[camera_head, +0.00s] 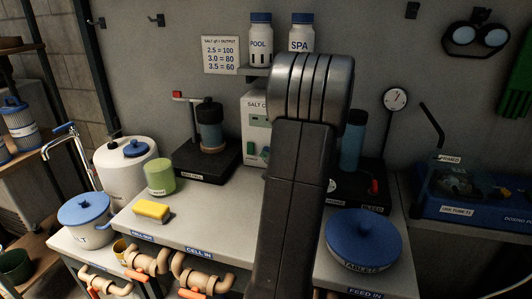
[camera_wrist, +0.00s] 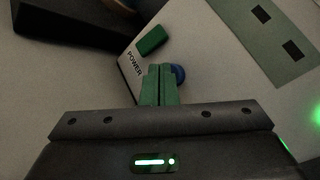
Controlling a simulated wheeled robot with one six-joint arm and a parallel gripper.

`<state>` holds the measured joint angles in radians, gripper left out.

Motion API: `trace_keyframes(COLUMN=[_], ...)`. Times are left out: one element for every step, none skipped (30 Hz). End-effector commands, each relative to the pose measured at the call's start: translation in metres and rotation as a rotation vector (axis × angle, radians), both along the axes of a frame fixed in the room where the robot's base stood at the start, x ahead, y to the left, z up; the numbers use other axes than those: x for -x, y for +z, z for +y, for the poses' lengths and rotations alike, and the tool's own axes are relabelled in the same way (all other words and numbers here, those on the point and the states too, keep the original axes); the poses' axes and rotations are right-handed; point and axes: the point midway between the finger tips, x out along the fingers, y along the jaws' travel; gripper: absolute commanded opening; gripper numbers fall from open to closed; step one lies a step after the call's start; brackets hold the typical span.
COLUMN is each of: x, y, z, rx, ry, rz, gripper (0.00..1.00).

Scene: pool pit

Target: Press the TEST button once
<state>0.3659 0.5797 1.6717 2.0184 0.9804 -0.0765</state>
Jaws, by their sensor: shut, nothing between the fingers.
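A pale control box (camera_head: 254,103) marked "SALT C…" stands against the back wall, its right part hidden behind my arm. In the wrist view the box face (camera_wrist: 225,60) fills much of the picture, tilted. It carries a green button (camera_wrist: 153,40) beside the word POWER and a round blue button (camera_wrist: 179,73). No TEST label can be read. My gripper (camera_wrist: 159,68) is shut and empty, its green fingertips overlapping the left side of the blue button. I cannot tell whether they touch it. My arm hides the gripper in the head view.
A dark stand with a cylinder (camera_head: 209,132) is left of the box; a blue bottle (camera_head: 352,147) and dark base are right. A green cup (camera_head: 160,177), yellow sponge (camera_head: 152,210) and blue-lidded pot (camera_head: 363,240) stand on the counter. A shelf with two bottles (camera_head: 260,45) is above.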

Motion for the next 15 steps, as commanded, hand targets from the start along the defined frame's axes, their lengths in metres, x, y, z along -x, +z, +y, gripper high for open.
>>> trace_keyframes(x=[-0.0007,-0.0010,-0.0015,-0.0018,-0.0021,-0.0026,-0.0029,-0.0033,-0.0037,-0.0040,-0.0044,-0.0048,-0.0052,-0.0055,-0.0060], y=[-0.0003,-0.0004,-0.0004,-0.0004,-0.0004,-0.0004,-0.0005,-0.0005,-0.0006,-0.0006,-0.0006,-0.0006,-0.0006,-0.0006,-0.0006], z=[-0.0001,-0.0002,-0.0004,-0.0004,-0.0005,-0.0007,-0.0008,-0.0009,-0.0011,-0.0012,-0.0013,-0.0014,-0.0016,-0.0017,-0.0019], rx=[0.000,0.000,0.000,0.000,0.000,0.000,0.000,0.000,0.000,-0.001,-0.001,0.000,0.000,0.000,0.000], ry=[0.000,0.000,0.000,0.000,0.001,0.001,0.001,0.001,0.001,0.001,0.001,0.000,0.000,0.000,0.000], rz=[0.000,0.000,0.000,0.000,0.001,0.001,0.001,0.001,0.001,0.001,0.001,0.002,0.002,0.002,0.002], gripper=[0.00,0.00,0.00,0.00,0.00,0.00,0.00,0.00,0.00,0.00,0.00,0.00,0.00,0.00,0.00])
